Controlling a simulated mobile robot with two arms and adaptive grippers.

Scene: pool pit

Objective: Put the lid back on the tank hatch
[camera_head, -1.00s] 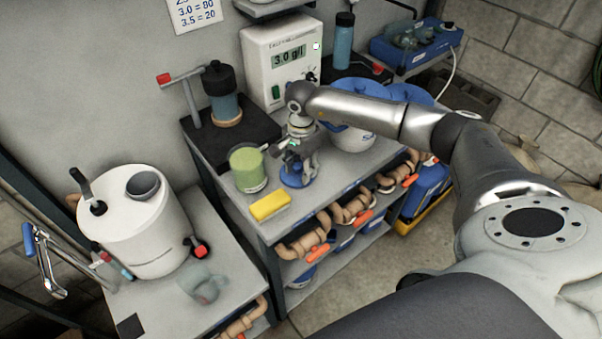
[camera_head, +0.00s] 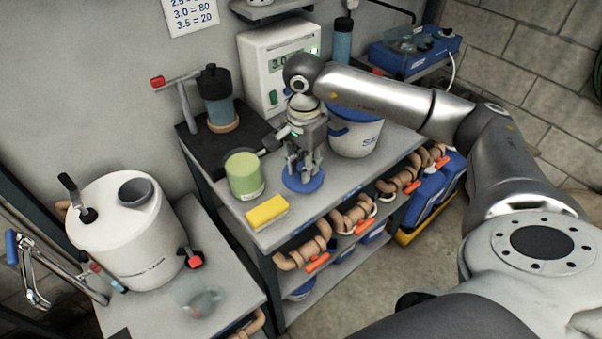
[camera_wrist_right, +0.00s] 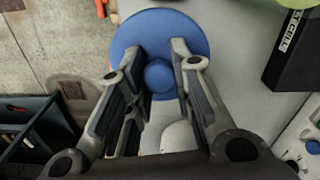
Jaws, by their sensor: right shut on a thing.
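The lid is a round blue disc (camera_head: 303,181) with a round knob on top. My right gripper (camera_head: 303,163) is shut on the knob, and the disc hangs flat under the fingers. In the right wrist view the blue disc (camera_wrist_right: 160,27) and its knob show between the finger pads. The lid is over the bench top; I cannot tell for sure how far it is above it. The white tank (camera_head: 120,235) stands on the lower stand at the left. Its hatch (camera_head: 136,190) is a grey round neck, open on top. My left gripper is out of view.
A green-filled beaker (camera_head: 244,175) and a yellow sponge (camera_head: 267,211) are between lid and tank. A white bucket (camera_head: 355,135) stands right of the gripper. A black handle (camera_head: 75,195) rises beside the hatch. A clear cup (camera_head: 198,300) is in front of the tank.

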